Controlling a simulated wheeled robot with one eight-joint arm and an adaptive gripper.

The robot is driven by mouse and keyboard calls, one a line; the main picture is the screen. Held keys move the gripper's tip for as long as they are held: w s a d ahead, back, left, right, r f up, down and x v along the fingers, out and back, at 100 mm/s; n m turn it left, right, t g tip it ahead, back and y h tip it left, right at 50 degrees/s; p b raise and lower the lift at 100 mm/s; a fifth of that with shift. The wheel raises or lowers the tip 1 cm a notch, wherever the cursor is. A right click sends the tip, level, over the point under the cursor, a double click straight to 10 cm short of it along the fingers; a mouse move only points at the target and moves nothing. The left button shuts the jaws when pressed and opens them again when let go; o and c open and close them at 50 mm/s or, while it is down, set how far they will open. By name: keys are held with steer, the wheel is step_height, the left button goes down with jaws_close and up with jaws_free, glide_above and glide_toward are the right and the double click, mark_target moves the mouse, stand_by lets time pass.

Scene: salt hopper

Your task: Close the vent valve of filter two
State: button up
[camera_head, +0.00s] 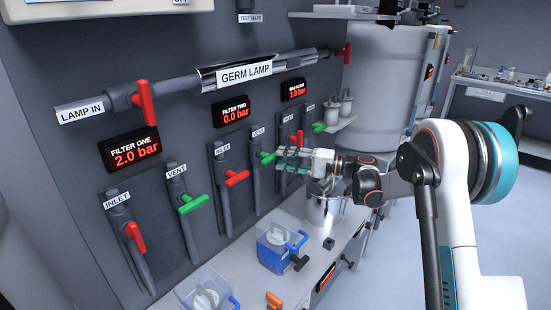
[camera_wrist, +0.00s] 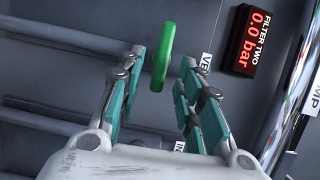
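The vent valve of filter two has a green handle (camera_head: 268,158) on a grey pipe under a VENT label. The handle lies across the pipe in the head view, its far end partly hidden by my gripper (camera_head: 282,156). In the wrist view the green handle (camera_wrist: 163,50) stands in the gap between the two fingertips of my gripper (camera_wrist: 162,66). The fingers are spread and touch neither side visibly. How deep the handle sits between them I cannot tell. The FILTER TWO display (camera_head: 234,113) reads 0.0 bar.
The red inlet handle (camera_head: 236,178) of filter two is just left of the vent. Another green handle (camera_head: 319,127) and red handles are close by on the right. Below, a bench holds a steel pot (camera_head: 325,208) and a blue-based jug (camera_head: 281,248). The germ lamp pipe (camera_head: 245,74) runs above.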

steer(key=v, duration=0.7)
steer(key=shift+d, duration=0.25)
steer(key=shift+s, duration=0.1)
steer(key=shift+r, duration=0.1)
steer(key=s+r+h, duration=0.3)
steer(key=s+h, duration=0.1)
steer(key=s, duration=0.4)
steer(key=s+r+h, duration=0.3)
steer(key=s+h, duration=0.1)
steer(key=s, duration=0.5)
steer(key=s+d+f+n+t+h, duration=0.1)
steer(key=s+d+f+h, duration=0.1)
steer(key=s, duration=0.6)
steer(key=s+d+f+n+h, duration=0.1)
steer(key=s+d+h, duration=0.3)
steer(key=s, duration=0.4)
steer(key=s+d+f+t+h, duration=0.1)
steer(key=s+d+f+h, duration=0.2)
steer(key=s+d, duration=0.2)
steer(key=s, duration=0.3)
steer(key=shift+s+n+t, duration=0.25)
steer(key=shift+n+t, duration=0.05)
steer(key=shift+n, duration=0.1)
